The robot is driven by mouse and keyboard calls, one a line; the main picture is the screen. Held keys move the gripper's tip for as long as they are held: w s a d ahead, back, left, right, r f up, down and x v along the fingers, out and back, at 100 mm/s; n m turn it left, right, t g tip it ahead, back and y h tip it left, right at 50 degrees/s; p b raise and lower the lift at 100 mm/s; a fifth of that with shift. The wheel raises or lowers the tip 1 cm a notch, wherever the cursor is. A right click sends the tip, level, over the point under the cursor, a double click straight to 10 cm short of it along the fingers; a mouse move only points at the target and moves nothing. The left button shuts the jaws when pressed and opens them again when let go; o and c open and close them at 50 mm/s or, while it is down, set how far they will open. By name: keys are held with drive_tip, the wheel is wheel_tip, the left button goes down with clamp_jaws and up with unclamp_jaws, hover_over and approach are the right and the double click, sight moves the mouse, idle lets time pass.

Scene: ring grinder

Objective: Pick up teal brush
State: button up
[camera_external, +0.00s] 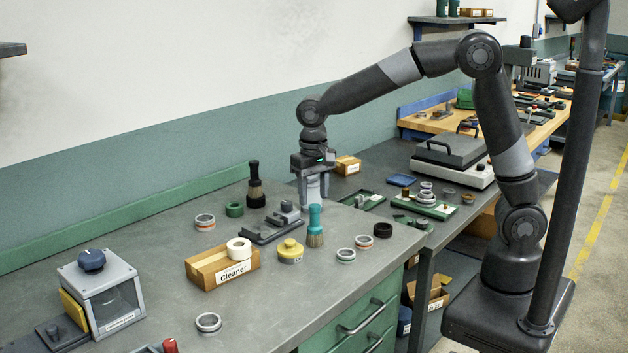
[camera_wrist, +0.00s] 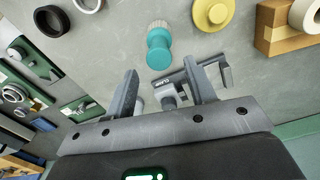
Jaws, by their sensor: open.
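The teal brush (camera_external: 315,226) stands upright on the grey bench, teal handle up and tan bristles down. In the wrist view the brush (camera_wrist: 158,50) is seen from above, beyond my fingertips and apart from them. My gripper (camera_external: 311,190) is open and empty, pointing down, behind the brush in the external view.
Several rings, including a black ring (camera_external: 383,230), lie to the brush's right. The front of the bench is mostly clear.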

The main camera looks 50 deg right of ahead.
sight(315, 206)
drive_tip(key=f, duration=0.6)
drive_tip(key=shift+s+f, duration=0.25)
drive_tip(key=shift+f, duration=0.05)
clamp_jaws()
